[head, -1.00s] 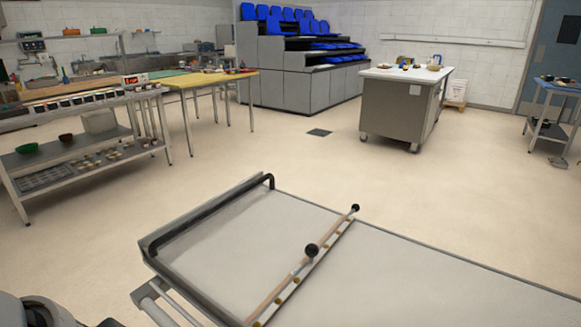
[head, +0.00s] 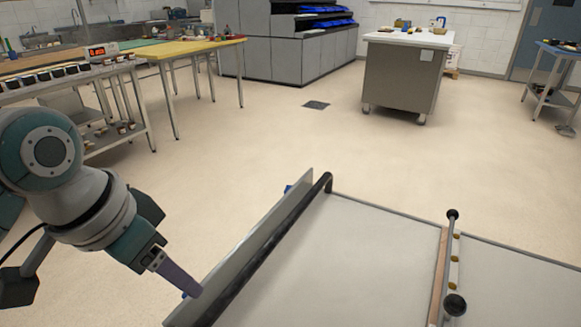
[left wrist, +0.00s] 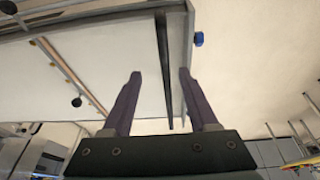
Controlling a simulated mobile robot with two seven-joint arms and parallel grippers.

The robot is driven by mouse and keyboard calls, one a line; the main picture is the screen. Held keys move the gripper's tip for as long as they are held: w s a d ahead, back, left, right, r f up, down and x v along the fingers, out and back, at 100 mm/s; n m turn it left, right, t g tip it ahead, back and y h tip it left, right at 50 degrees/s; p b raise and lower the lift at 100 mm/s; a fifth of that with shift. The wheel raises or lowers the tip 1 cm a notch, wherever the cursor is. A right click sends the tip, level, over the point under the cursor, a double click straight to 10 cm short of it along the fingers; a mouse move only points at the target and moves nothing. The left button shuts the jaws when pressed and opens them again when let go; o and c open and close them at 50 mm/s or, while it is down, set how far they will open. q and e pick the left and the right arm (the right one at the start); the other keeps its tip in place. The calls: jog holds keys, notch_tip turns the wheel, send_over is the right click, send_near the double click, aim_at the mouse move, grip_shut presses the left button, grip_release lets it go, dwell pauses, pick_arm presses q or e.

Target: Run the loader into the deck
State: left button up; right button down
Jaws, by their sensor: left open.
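The loader (head: 330,270) is a long pale flat bed across the bottom right of the head view. A black handle bar (head: 270,247) runs along its left end, beside a raised grey end plate (head: 250,245). A crossbar with black knobs (head: 453,260) spans the bed. My left gripper (head: 192,290) is open at the outer side of the end plate. In the left wrist view, the black bar (left wrist: 163,65) shows between the spread purple fingers of my left gripper (left wrist: 160,75); I cannot tell whether they touch it. My right gripper is not in view.
A yellow-topped table (head: 190,50) and a steel shelf unit (head: 75,80) stand at the left. A white-topped wheeled cabinet (head: 405,75) stands at the back, with a blue-topped cart (head: 550,75) to its right. The floor (head: 270,135) between is clear.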

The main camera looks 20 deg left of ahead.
pick_arm(q)
jog(key=h+b, duration=0.2)
jog(key=b, duration=0.2)
send_near(234, 282)
jog(key=s, duration=0.2)
jog(key=shift+n+t, duration=0.3)
jog(key=shift+t, duration=0.1)
jog(key=b+x, duration=0.1)
jog(key=x, duration=0.2)
jog(key=b+x, duration=0.1)
jog(key=x, duration=0.2)
jog(key=w+b+x, duration=0.1)
jog(key=b+x, duration=0.1)
jog(key=x, duration=0.1)
jog(key=shift+w+f, duration=0.1)
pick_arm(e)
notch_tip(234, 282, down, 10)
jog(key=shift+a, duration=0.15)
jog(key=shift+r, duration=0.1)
pick_arm(q)
grip_shut()
